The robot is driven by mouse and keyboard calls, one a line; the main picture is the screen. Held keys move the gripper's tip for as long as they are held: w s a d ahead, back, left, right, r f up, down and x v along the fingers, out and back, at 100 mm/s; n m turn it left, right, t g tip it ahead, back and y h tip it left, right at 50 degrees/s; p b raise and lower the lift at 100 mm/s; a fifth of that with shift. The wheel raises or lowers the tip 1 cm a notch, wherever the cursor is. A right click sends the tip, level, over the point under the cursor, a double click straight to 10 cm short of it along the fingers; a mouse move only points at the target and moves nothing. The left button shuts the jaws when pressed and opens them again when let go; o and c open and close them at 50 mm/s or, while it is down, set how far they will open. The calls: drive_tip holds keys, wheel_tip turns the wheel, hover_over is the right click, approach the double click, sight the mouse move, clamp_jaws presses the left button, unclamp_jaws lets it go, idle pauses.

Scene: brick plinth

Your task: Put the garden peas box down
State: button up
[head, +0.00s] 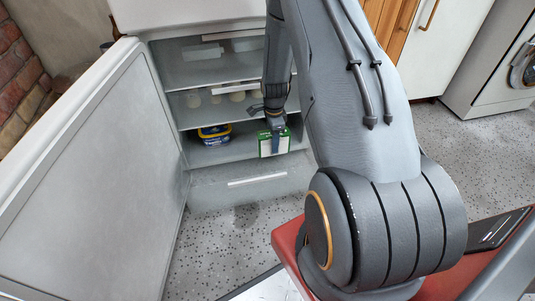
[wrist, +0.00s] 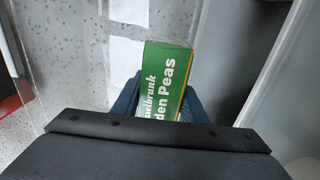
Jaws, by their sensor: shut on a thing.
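The garden peas box (head: 283,146) is green and white and stands at the front right of a lower shelf (head: 235,153) inside the open fridge. I cannot tell whether its base touches the shelf. My gripper (head: 275,130) is shut on the box from the front. In the wrist view, the box (wrist: 170,75) sits between the two blue-grey fingers of my gripper (wrist: 158,98), with its "den Peas" lettering showing. The lower part of the box is hidden by the gripper body.
A blue and yellow tub (head: 214,134) stands on the same shelf, left of the box. Several pale jars or cups (head: 215,97) stand on the shelf above. The fridge door (head: 110,170) is open at the left. Shelf room shows between tub and box.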

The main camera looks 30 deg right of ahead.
drive_tip(key=shift+f+b, duration=1.1)
drive_tip(key=shift+f, duration=1.95)
drive_tip(key=shift+f, duration=0.1)
drive_tip(key=o, duration=1.4)
drive_tip(key=shift+c, duration=0.2)
